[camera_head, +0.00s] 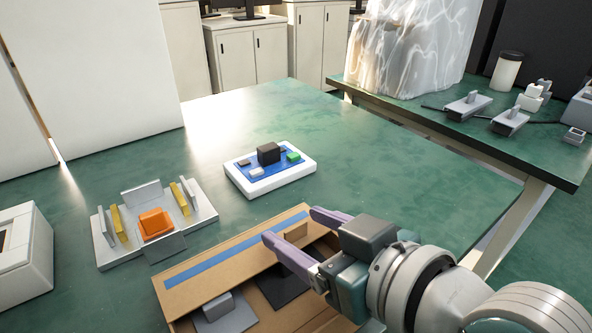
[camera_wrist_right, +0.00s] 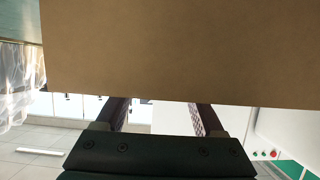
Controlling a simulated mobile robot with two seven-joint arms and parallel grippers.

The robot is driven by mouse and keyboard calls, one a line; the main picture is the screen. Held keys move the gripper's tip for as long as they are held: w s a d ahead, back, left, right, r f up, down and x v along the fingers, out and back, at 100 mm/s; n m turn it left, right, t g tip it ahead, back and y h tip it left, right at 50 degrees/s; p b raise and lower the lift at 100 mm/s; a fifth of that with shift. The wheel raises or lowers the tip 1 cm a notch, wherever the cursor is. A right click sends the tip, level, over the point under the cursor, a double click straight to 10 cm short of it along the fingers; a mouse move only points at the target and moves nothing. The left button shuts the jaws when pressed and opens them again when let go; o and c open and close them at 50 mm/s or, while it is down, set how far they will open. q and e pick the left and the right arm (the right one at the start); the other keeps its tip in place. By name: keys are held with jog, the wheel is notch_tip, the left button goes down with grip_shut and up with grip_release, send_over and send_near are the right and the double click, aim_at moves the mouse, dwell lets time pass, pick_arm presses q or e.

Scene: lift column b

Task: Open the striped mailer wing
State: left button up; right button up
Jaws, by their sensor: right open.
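The mailer is a brown cardboard box (camera_head: 177,327) at the bottom of the head view. Its wing (camera_head: 217,267) carries a blue stripe (camera_head: 225,250) and lies along the far side. A grey piece (camera_head: 225,314) and a dark flat piece (camera_head: 284,287) show inside the box. My right gripper (camera_head: 297,226) is open, its purple fingers over the right end of the wing; whether they touch it is unclear. In the right wrist view a cardboard panel (camera_wrist_right: 180,55) fills the top and hides the fingertips (camera_wrist_right: 163,104). My left gripper is not in view.
A white tray with a blue board (camera_head: 262,190) stands beyond the mailer. A grey fixture (camera_head: 107,255) holding an orange block (camera_head: 155,223) stands left, beside a white box (camera_head: 27,250). A second table (camera_head: 420,108) stands at the back right. The green tabletop (camera_head: 400,185) is clear on the right.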

jog(key=shift+x, duration=0.95)
grip_shut()
dwell(0.7)
